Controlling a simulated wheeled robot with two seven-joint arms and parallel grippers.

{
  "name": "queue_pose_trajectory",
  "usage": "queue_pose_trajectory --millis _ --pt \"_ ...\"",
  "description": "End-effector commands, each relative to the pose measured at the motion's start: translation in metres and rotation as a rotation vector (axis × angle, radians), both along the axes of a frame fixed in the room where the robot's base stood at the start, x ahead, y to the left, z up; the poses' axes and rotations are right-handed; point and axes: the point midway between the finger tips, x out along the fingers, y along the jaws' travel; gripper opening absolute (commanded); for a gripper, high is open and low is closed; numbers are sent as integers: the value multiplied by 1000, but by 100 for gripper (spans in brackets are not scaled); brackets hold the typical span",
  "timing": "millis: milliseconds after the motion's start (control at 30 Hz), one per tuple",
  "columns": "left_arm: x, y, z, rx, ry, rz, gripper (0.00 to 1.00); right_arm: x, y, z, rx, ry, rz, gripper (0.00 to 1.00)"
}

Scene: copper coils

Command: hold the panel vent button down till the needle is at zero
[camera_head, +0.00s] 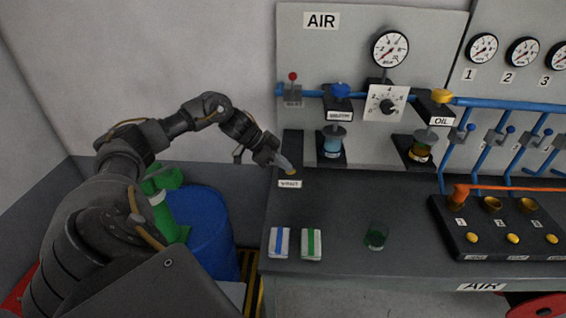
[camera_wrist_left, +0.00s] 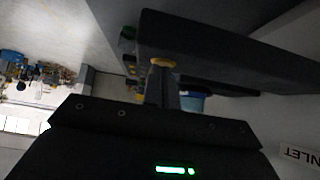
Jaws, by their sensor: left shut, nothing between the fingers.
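A small yellow button (camera_head: 291,171) sits at the left end of the dark bench, with a white label too small to read in front of it. My left gripper (camera_head: 282,163) is shut and empty, its fingertips at this button. In the left wrist view the yellow button (camera_wrist_left: 162,62) shows right at the tips of the shut fingers (camera_wrist_left: 162,88). They look in contact, but I cannot tell how far the button is pressed. The round panel gauge (camera_head: 390,49) hangs under the AIR sign's level; its needle is too small to read surely. My right gripper is out of view.
A dial (camera_head: 387,103), a blue knob (camera_head: 340,90) and a yellow knob (camera_head: 442,96) are on the panel. A green cup (camera_head: 376,236) and two striped boxes (camera_head: 311,244) stand on the bench. A black button box (camera_head: 500,228) is at right. A blue drum (camera_head: 208,232) stands left.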

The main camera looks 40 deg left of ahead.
Motion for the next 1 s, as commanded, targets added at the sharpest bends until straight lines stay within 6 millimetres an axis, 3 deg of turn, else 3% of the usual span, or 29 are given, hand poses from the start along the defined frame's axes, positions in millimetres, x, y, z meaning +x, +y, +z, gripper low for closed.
queue_pose_trajectory --millis 33,767,1000 --pt "-6 -3 -13 2 29 -8 0 0 0 -2 0 0 0 0" --pt "-6 -3 -13 2 29 -8 0 0 0 -1 0 0 0 0" --pt "-5 -4 2 2 25 -9 0 0 0 13 0 0 0 0"
